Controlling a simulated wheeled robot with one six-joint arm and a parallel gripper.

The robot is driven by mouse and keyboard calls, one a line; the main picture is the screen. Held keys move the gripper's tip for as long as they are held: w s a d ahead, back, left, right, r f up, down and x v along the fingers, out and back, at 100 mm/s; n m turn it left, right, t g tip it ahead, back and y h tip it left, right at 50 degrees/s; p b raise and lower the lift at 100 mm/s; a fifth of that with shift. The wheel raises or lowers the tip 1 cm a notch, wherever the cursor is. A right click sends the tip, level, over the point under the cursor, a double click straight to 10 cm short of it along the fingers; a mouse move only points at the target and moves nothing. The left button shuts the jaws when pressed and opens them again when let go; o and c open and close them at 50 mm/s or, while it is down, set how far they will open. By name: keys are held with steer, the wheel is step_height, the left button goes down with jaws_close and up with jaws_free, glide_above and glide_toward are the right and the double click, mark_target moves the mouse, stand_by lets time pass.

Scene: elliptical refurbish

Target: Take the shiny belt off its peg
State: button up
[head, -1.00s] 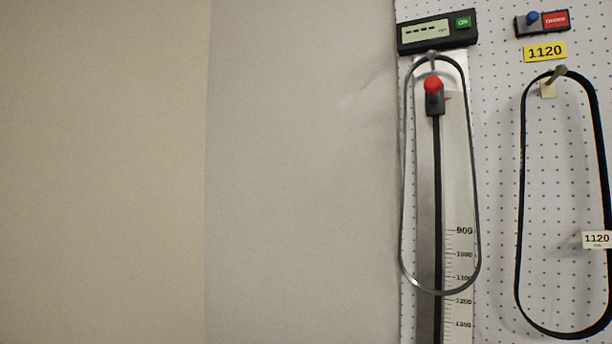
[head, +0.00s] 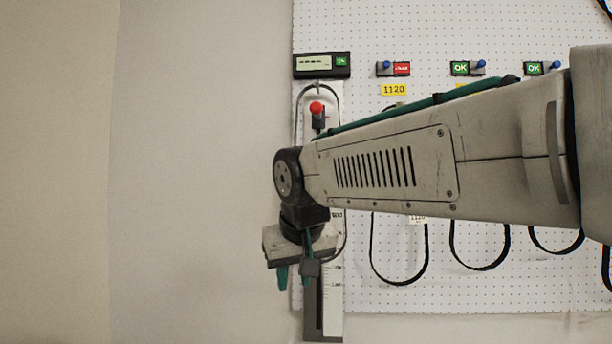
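The shiny belt (head: 297,112) is a thin grey metallic loop. It hangs from a peg (head: 317,87) at the top of the measuring scale (head: 332,300), at the left of the pegboard. My forearm covers its middle. A red-knobbed slider (head: 317,109) sits inside the loop. My gripper (head: 294,278) points down at the lower left of the belt, well below the peg. Its two teal fingers are apart, with nothing visible between them. I cannot tell its depth from the belt.
A display with a green button (head: 321,65) is above the peg. Several black belts (head: 399,284) hang to the right, partly behind my arm, below indicator boxes (head: 393,69) and a yellow 1120 label (head: 394,90). Bare wall (head: 190,170) lies at the left.

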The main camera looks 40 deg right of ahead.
steer(key=w+d+r+m+t+h, duration=0.2)
steer(key=w+d+r+m+h, duration=0.15)
steer(key=d+r, duration=0.8)
steer(key=w+d+r+m+t+h, duration=0.15)
steer(key=w+d+r+h, duration=0.25)
steer(key=d+r, duration=0.75)
steer(key=shift+g, duration=0.25)
steer(key=w+d, duration=0.4)
steer(key=shift+w+d+f, duration=0.15)
steer(key=shift+w+f, duration=0.05)
steer(key=shift+f, duration=0.1)
jaws_close()
